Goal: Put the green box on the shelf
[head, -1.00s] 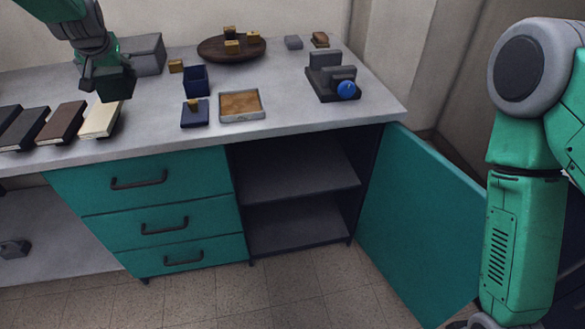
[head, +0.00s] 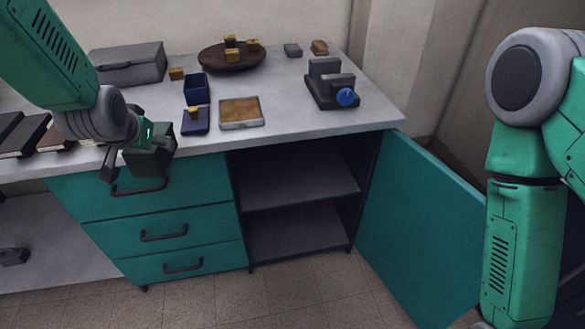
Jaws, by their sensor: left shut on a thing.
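My left gripper (head: 134,158) is shut on a dark green box (head: 152,160). It holds the box in front of the counter's front edge, over the top drawer in the picture. The gripper partly hides the box. The shelf (head: 295,188) is a grey board inside the open cabinet, to the right of the drawers and of the box. The visible part of the shelf is empty. My right arm shows at the right edge, but its gripper is out of view.
The teal cabinet door (head: 420,230) stands open to the right of the shelf.

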